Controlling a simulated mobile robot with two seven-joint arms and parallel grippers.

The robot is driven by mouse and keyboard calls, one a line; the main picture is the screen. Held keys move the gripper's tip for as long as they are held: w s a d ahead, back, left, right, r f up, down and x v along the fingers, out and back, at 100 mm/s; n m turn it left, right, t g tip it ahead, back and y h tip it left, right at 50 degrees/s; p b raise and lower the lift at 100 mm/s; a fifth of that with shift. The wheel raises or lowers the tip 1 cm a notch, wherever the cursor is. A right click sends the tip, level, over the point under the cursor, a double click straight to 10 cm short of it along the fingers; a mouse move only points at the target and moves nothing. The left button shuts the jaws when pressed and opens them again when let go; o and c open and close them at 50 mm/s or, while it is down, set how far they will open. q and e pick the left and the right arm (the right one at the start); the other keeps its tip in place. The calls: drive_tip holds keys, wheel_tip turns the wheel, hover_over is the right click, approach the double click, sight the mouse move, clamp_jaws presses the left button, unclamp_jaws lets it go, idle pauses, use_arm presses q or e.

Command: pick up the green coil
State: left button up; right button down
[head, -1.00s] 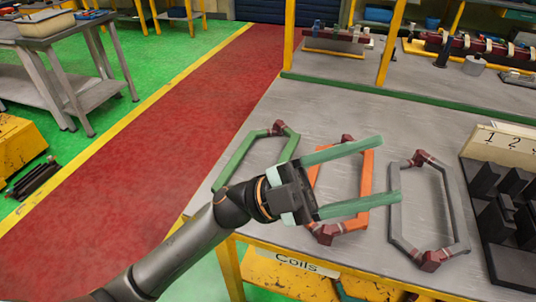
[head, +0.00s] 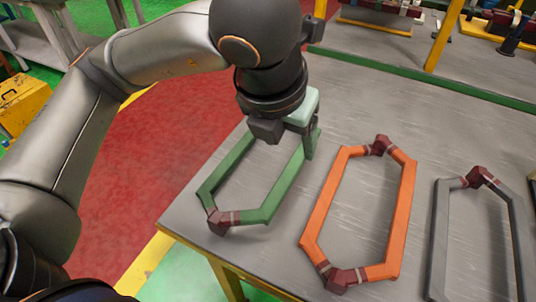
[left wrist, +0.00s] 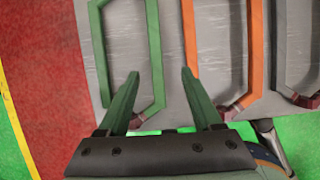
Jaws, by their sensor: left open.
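The green coil (head: 285,190), a long six-sided loop with a dark red end piece, lies flat on the grey table (head: 375,105) at its left side. My left gripper (head: 288,142) is open and points down over the coil's far end, hiding part of it. In the left wrist view, the green coil (left wrist: 154,50) also shows, with one long side running between the two spread green fingers (left wrist: 159,72). The fingers look apart from the coil, though the exact height is unclear. My right gripper is not in view.
An orange coil (head: 402,215) lies just right of the green one, and a grey coil (head: 438,235) lies farther right. A green strip (head: 400,68) edges the table's back. The table's left edge is close to the green coil, with red floor (head: 150,170) beyond.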

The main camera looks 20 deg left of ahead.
use_arm(q)
hover_over(293, 166)
drive_tip(key=s, duration=0.3)
drive_tip(key=f, duration=0.6)
drive_tip(key=shift+d+f, duration=0.2)
drive_tip(key=x, duration=0.5)
drive_tip(key=shift+w+a, duration=0.3)
drive_tip(key=shift+a, duration=0.05)
clamp_jaws()
drive_tip(key=shift+r, duration=0.1)
